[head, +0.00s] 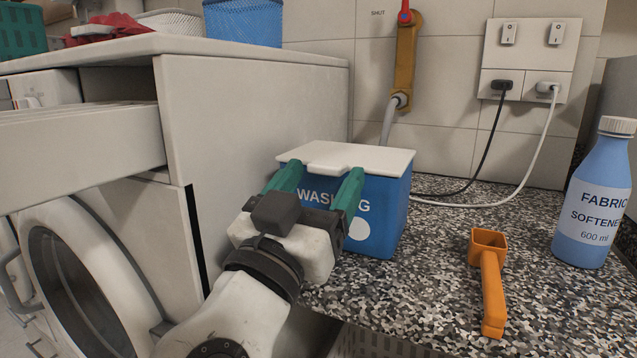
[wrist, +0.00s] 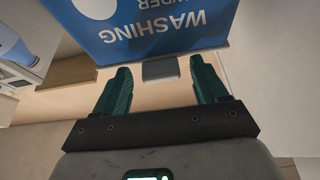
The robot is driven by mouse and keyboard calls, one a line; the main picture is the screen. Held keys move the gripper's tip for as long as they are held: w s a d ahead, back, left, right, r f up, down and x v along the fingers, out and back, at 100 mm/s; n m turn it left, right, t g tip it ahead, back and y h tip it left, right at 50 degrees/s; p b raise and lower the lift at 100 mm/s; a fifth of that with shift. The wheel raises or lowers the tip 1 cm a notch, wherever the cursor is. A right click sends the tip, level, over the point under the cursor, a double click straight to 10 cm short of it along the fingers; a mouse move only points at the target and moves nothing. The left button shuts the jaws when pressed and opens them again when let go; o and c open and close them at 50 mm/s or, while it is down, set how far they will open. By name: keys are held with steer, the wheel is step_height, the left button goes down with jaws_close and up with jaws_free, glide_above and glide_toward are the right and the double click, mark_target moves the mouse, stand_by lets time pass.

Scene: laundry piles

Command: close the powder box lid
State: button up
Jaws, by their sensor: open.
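The powder box (head: 385,215) is a blue carton marked WASHING, standing on the speckled counter. Its white lid (head: 365,157) lies nearly flat across the top, with a tab at the front edge; I cannot tell whether it is fully down. In the wrist view the blue front (wrist: 150,30) appears upside down, with the lid's grey-looking tab (wrist: 160,69) between the fingertip directions. My gripper (head: 322,175) is open and empty, its green fingers near the lid's front edge, on either side of the tab. Contact is unclear. My gripper hides part of the box's front.
An orange scoop (head: 492,285) lies right of the box, and a fabric softener bottle (head: 594,195) stands farther right. A white cabinet (head: 255,150) rises close on the left. Cables (head: 475,203) run behind the box. The counter between box and scoop is clear.

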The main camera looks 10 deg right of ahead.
steer(key=v, duration=1)
steer(key=shift+s+a+f+p, duration=0.2)
steer(key=shift+s+p, duration=0.1)
steer(key=shift+p, duration=0.1)
